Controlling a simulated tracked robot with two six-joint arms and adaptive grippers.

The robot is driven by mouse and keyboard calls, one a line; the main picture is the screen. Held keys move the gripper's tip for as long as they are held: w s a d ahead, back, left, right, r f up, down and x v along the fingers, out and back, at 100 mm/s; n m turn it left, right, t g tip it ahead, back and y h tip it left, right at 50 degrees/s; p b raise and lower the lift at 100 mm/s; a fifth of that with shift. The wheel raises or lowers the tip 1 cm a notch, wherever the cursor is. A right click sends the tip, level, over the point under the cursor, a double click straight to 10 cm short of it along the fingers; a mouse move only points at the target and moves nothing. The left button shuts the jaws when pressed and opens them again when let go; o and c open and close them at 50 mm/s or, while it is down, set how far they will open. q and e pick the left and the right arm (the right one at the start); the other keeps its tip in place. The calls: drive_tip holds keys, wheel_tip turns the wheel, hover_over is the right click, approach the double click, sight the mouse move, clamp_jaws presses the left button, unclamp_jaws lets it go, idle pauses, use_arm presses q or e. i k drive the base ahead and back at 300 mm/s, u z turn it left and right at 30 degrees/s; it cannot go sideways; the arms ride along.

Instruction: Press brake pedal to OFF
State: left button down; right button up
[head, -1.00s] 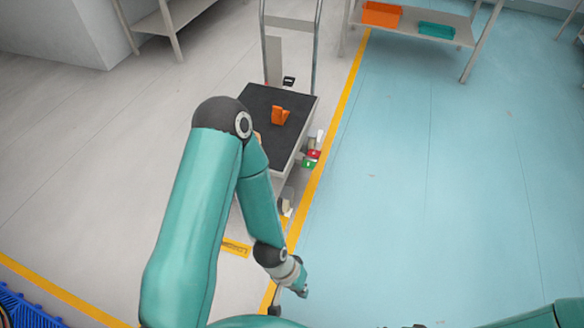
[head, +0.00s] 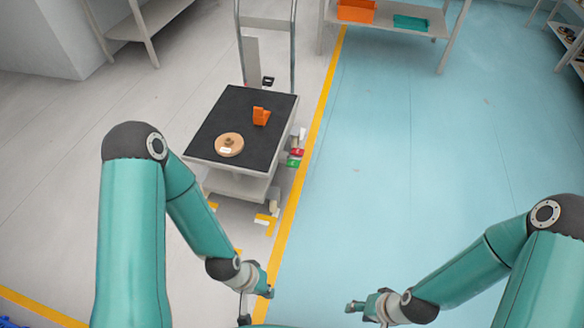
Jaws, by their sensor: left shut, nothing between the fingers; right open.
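A cart (head: 225,106) with a black top stands on the floor in the head view, left of the middle. On its right side, low down, are a small red piece (head: 297,152) and a small green piece (head: 293,163); they look like the brake pedal, but its setting is too small to tell. My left gripper (head: 269,292) is shut and empty, in front of the cart and well apart from it. My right gripper (head: 350,307) is open and empty, further right over the blue floor.
An orange block (head: 261,116) and a round tan disc (head: 229,145) lie on the cart top. A yellow floor line (head: 311,139) runs along the cart's right side. A shelf (head: 385,22) with orange and teal bins stands behind. The blue floor (head: 420,150) at right is clear.

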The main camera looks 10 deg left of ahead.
sight(294, 162)
drive_tip(key=z, duration=0.05)
drive_tip(key=i, duration=1)
drive_tip(key=u, duration=0.05)
